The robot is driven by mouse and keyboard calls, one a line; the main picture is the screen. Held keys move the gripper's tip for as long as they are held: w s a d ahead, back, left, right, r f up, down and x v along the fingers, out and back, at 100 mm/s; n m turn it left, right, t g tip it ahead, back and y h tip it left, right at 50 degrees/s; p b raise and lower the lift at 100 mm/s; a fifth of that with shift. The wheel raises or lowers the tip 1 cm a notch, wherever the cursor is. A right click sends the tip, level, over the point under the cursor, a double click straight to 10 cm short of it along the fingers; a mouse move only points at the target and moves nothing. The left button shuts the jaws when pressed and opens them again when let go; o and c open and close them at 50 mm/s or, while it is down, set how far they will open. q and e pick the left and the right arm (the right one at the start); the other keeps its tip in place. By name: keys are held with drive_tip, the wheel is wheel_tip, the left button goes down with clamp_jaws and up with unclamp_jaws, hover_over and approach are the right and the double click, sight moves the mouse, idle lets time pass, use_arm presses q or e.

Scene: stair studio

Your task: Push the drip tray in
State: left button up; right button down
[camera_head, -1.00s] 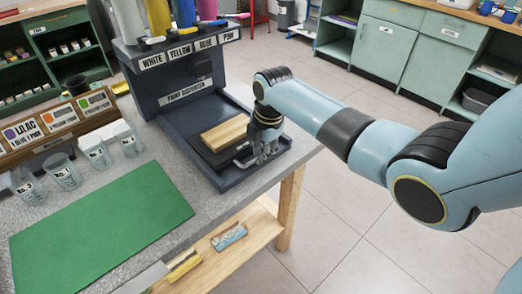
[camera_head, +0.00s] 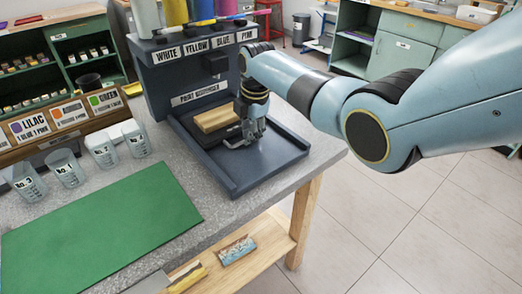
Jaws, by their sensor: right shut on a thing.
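The drip tray (camera_head: 208,136) is a dark, flat tray bearing a light wooden block (camera_head: 217,117). It lies within the dark blue base (camera_head: 265,162) of the paint dispenser (camera_head: 172,78), close to the dispenser's upright. My right gripper (camera_head: 244,138) points down at the tray's front edge, shut on its grey handle (camera_head: 233,145). The fingers hide part of the handle and that edge. The tray's back end is hard to make out. My left gripper is out of view.
Bare base with a raised rim lies in front of the drip tray. A green mat (camera_head: 105,225), clear cups (camera_head: 101,150) and a labelled rack (camera_head: 50,130) stand to the left. Coloured paint cylinders (camera_head: 175,12) top the dispenser. The worktop ends at its front right edge.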

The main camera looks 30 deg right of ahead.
drive_tip(key=shift+w, duration=0.35)
drive_tip(key=shift+r, duration=0.1)
drive_tip(key=c, duration=1.6)
unclamp_jaws()
drive_tip(key=shift+w, duration=0.1)
drive_tip(key=shift+o, duration=1)
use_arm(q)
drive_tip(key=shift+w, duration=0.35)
use_arm(e)
wheel_tip(320, 180, up, 12)
drive_tip(key=s, duration=0.2)
drive_tip(key=shift+f, duration=0.2)
drive_tip(key=shift+s+d, duration=0.1)
